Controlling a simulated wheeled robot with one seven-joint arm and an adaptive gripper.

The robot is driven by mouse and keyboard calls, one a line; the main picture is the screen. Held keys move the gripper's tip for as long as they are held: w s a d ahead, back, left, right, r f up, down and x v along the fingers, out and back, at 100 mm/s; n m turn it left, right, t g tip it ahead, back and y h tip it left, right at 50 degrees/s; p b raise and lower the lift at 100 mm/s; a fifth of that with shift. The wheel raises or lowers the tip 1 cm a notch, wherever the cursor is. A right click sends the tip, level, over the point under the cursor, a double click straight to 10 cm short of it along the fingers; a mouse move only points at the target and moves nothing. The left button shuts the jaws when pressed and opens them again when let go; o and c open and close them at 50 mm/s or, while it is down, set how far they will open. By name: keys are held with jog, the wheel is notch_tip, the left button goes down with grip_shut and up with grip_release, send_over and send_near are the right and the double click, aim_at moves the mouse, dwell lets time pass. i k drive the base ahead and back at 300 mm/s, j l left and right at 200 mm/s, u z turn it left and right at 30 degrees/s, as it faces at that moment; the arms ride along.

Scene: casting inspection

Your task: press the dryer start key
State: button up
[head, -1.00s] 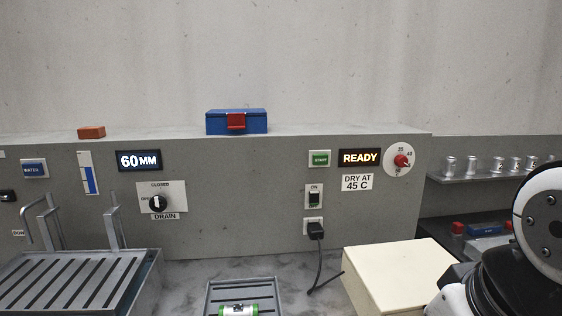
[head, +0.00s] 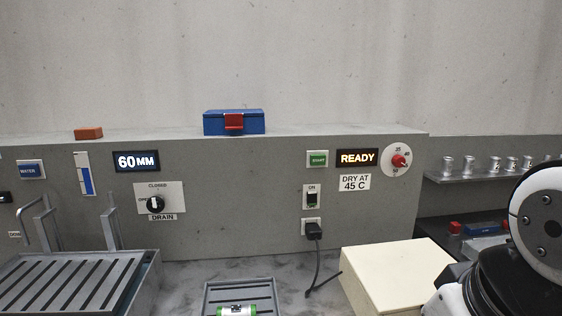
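The green start key (head: 317,159) sits in a white frame on the grey panel, left of the lit READY display (head: 357,158). A red-knobbed temperature dial (head: 399,161) is right of the display, and a "DRY AT 45 C" label (head: 355,182) is below it. A black ON switch (head: 312,196) and a socket with a black plug (head: 313,230) are under the key. Part of my arm shows at the lower right. My gripper is out of view.
A cream box (head: 393,275) stands on the counter below the panel. A slotted grey rack (head: 75,285) is at left, and a grey tray (head: 213,296) holds a green-ended cylinder (head: 237,311). A blue box (head: 234,122) rests on the ledge.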

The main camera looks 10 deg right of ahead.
aim_at(315, 160)
jog(key=i+l+u, duration=0.1)
jog(key=i+u, duration=0.25)
jog(key=i+l+u, duration=0.2)
jog(key=u, duration=0.2)
jog(key=i+l+u, duration=0.35)
jog(key=k+j, duration=0.05)
